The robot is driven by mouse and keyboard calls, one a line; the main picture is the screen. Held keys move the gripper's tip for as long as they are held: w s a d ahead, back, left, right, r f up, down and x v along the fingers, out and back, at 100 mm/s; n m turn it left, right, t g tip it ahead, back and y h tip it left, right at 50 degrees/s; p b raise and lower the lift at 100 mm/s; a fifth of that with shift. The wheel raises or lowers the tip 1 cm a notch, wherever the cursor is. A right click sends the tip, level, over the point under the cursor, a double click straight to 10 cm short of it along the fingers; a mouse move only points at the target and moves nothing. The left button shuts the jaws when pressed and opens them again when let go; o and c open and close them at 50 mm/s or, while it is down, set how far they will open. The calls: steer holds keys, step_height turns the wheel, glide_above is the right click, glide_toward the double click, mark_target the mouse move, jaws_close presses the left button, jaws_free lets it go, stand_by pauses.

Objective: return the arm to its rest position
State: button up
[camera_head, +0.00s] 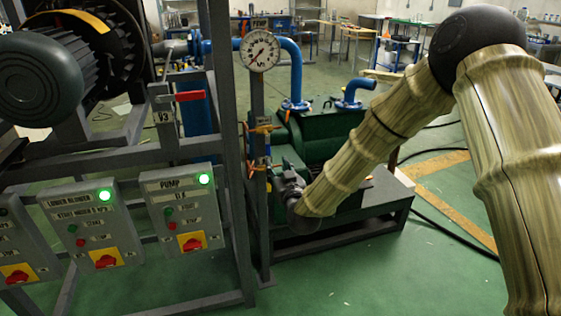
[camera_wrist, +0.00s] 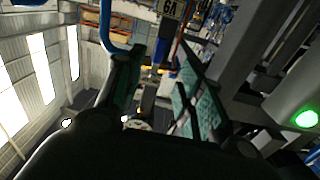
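My arm enters at the right of the head view, bends at a dark elbow near the top, and its forearm slopes down left to the wrist. My gripper (camera_head: 289,182) is small and dark there, in front of the green pump machine (camera_head: 325,133) and just right of the gauge post (camera_head: 259,180). In the wrist view my gripper (camera_wrist: 157,56) shows two fingers with teal pads standing apart. I see nothing held between them. Pipes and small yellow fittings show beyond the fingertips; their distance from the fingers is hard to tell.
A round pressure gauge (camera_head: 260,50) tops the post. Left of it stand a grey frame (camera_head: 233,175), a red-handled valve (camera_head: 189,96) and control boxes, including the PUMP box (camera_head: 183,207) with a lit green lamp. Blue pipes (camera_head: 296,75) rise behind. Green floor (camera_head: 370,275) is clear in front.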

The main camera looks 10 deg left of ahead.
steer(key=s+d+f+m+g+h+p, duration=0.1)
steer(key=s+d+f+g+p, duration=0.15)
steer(key=s+d+f, duration=0.4)
steer(key=s+d+f+g+h+p, duration=0.1)
steer(key=s+d+f+g+h, duration=0.2)
steer(key=s+f, duration=0.65)
steer(key=s+d+f+m+g+p, duration=0.1)
steer(key=s+d+f+g+p, duration=0.15)
steer(key=s+d+f, duration=0.55)
steer(key=s+d+f+m+g+h+p, duration=0.1)
steer(key=s+d+f+g, duration=0.1)
steer(key=s, duration=0.8)
steer(key=s+d+f+m+g+h+p, duration=0.1)
steer(key=s+d+f+g+p, duration=0.1)
steer(key=s+d, duration=0.5)
steer(key=s+d+f+g+h+p, duration=0.1)
steer(key=s+d+g, duration=0.3)
steer(key=s, duration=0.8)
steer(key=shift+s+d+f+m+g, duration=0.3)
steer(key=shift+d+f+m, duration=0.1)
steer(key=shift+f, duration=0.1)
